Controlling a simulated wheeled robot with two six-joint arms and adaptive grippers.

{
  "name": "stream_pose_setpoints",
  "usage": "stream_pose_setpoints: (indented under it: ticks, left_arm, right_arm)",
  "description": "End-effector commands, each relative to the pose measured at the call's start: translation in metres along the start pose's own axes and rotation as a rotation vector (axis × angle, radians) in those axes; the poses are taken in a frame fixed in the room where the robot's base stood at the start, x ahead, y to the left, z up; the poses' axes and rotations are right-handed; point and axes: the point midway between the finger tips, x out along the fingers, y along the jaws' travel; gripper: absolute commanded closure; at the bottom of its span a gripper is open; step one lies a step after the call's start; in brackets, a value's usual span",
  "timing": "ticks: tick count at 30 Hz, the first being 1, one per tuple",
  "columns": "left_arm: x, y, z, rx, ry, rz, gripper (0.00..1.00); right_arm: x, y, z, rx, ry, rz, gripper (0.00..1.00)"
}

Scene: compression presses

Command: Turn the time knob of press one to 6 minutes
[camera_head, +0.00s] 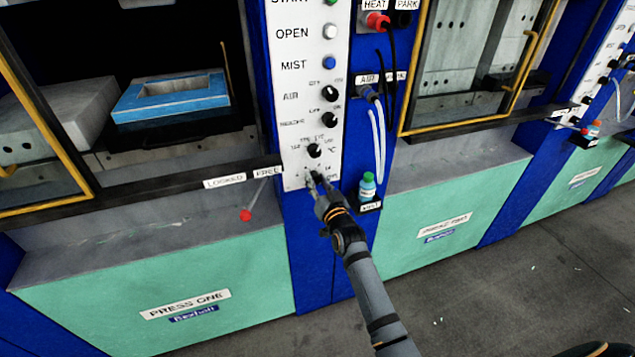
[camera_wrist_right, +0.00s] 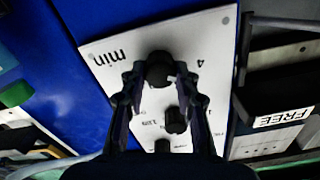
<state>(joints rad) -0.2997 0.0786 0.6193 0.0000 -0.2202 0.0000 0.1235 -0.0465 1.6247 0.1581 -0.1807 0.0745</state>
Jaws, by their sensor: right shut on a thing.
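Press one (camera_head: 150,270) stands at left, named by a sign on its green front. Its white control panel (camera_head: 297,130) carries buttons and black knobs on a blue post. My right gripper (camera_head: 315,178) reaches the lowest knob on the panel and hides most of it in the head view. In the right wrist view the black time knob (camera_wrist_right: 159,68), beside the print "min", sits between the two fingertips of my right gripper (camera_wrist_right: 160,78), which is shut on it. The knob's pointer and exact setting cannot be read. My left gripper is not in view.
The temperature knob (camera_head: 314,151) is just above the gripper. A small bottle with a green cap (camera_head: 368,186) stands on a ledge close to its right. A red-tipped lever (camera_head: 246,215) hangs at left. A blue mould (camera_head: 172,97) lies inside press one.

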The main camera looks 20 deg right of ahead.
Motion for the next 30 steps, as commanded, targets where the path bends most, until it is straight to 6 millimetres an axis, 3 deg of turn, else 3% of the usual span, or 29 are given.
stream_pose_setpoints:
  ticks: [15, 30]
  left_arm:
    - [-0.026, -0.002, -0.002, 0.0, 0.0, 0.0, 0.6]
    - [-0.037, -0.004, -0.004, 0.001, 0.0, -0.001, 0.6]
  right_arm:
    - [0.0, 0.001, -0.002, 0.33, -0.002, 0.001, 1.0]
    - [0.0, 0.002, 0.001, 0.679, -0.002, 0.001, 1.0]
